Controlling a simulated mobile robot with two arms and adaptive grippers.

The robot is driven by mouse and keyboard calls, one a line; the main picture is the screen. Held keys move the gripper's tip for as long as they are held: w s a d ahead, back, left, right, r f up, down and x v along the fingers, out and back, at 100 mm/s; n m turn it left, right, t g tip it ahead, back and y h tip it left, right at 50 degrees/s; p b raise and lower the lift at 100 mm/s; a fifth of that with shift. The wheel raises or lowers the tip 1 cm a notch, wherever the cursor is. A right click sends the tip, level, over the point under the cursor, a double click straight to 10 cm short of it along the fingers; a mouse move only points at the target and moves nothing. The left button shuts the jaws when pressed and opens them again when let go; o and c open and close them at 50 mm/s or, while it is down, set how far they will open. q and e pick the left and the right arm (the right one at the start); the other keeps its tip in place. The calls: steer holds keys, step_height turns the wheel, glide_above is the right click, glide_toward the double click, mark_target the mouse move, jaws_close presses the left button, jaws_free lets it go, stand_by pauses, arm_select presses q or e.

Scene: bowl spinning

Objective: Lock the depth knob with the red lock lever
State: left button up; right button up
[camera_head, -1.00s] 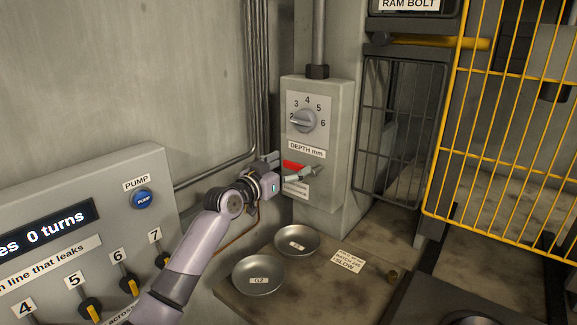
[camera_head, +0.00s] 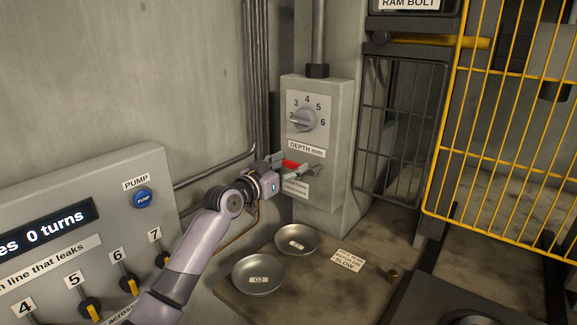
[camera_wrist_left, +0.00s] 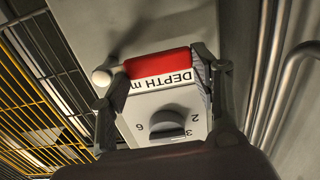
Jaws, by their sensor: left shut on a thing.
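The grey depth knob (camera_head: 304,120) is on the front of a grey box, with its pointer toward 2 on a scale of 2 to 6. The red lock lever (camera_head: 291,164) is below the "DEPTH mm" label. My left gripper (camera_head: 296,169) is at the lever and shut on it. In the left wrist view, the red lever (camera_wrist_left: 158,63) with a pale round end lies across between the two dark fingers. The knob (camera_wrist_left: 168,124) shows upside down there, beyond the label. My right gripper is not in view.
A panel with a blue PUMP button (camera_head: 142,198) and several yellow-marked knobs stands at the left. Two metal bowls (camera_head: 258,274) rest on the bench below the gripper. A yellow wire guard (camera_head: 500,130) fills the right side.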

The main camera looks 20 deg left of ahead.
arm_select(q)
steer(key=shift+c, duration=1)
steer(key=shift+f, duration=0.15)
steer(key=f+n, duration=0.1)
steer(key=n, duration=0.2)
steer(key=d+f+n+p, duration=0.1)
steer(key=f+n, duration=0.1)
steer(key=n, duration=0.2)
steer(key=f+n+p, duration=0.1)
steer(key=f+n, duration=0.1)
steer(key=n, duration=0.2)
steer(key=shift+s+d, duration=0.3)
steer(key=shift+d, duration=0.05)
steer(key=n, duration=0.1)
steer(key=d+n+p, duration=0.1)
steer(key=shift+s+f+n, duration=0.2)
steer(key=shift+f+n, duration=0.2)
steer(key=shift+s+d+f+n+p, duration=0.25)
steer(key=shift+d+n+p, duration=0.35)
steer(key=shift+n, duration=0.45)
steer(key=shift+s+d+f+n+p, duration=0.15)
steer(key=shift+d+n+p, duration=0.25)
steer(key=shift+n+p, duration=0.45)
steer(key=shift+d+f+n, duration=0.1)
steer(key=shift+f+n, duration=0.05)
steer(key=shift+n, duration=0.25)
